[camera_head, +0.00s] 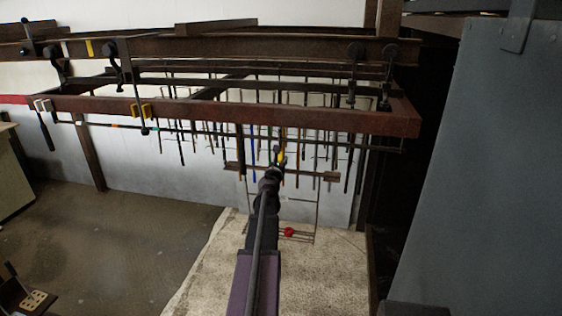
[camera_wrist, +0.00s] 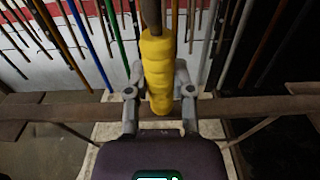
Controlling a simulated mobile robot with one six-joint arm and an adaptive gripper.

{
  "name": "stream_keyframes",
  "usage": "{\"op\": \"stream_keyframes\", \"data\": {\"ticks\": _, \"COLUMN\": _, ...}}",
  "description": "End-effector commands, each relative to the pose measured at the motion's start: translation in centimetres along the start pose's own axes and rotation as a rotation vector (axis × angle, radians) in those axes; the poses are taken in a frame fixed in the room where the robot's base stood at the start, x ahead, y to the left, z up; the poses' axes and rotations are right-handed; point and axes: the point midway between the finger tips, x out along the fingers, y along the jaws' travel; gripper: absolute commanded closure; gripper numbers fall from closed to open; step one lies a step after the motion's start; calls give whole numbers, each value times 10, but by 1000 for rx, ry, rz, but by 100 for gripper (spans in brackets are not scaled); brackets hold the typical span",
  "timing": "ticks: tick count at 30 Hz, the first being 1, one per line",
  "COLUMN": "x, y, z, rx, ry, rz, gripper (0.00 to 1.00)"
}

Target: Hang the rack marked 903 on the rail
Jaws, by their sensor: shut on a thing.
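My gripper (camera_head: 274,170) is at the far end of my arm, below the front brown beam. In the wrist view my gripper (camera_wrist: 160,88) is shut on the yellow ribbed grip (camera_wrist: 158,62) of a rack, a finger on each side. A dark stem rises from the grip. The rack's brown crossbar (camera_head: 325,175) runs left and right at the gripper, with thin wires hanging below it; it also crosses the wrist view (camera_wrist: 60,112). No number is readable. A thin rail (camera_head: 210,131) runs under the front beam (camera_head: 330,120). Whether the rack touches it is unclear.
Several thin coloured rods (camera_head: 181,148) hang behind the rack. A red ball (camera_head: 288,232) shows low among the wires. Clamps (camera_head: 118,62) sit on the upper beam. A large grey panel (camera_head: 490,180) closes the right side. The floor at left (camera_head: 110,240) is mostly open.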

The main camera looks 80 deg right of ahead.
Motion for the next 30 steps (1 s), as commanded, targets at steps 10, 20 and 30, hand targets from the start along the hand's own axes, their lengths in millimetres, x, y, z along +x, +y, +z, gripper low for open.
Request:
{"op": "stream_keyframes", "data": {"ticks": 10, "x": 0, "y": 0, "z": 0, "rx": 0, "ry": 0, "rz": 0, "gripper": 100}}
{"op": "stream_keyframes", "data": {"ticks": 20, "x": 0, "y": 0, "z": -2, "rx": 0, "ry": 0, "rz": 0, "gripper": 100}}
{"op": "stream_keyframes", "data": {"ticks": 30, "x": 0, "y": 0, "z": -5, "rx": 0, "ry": 0, "rz": 0, "gripper": 100}}
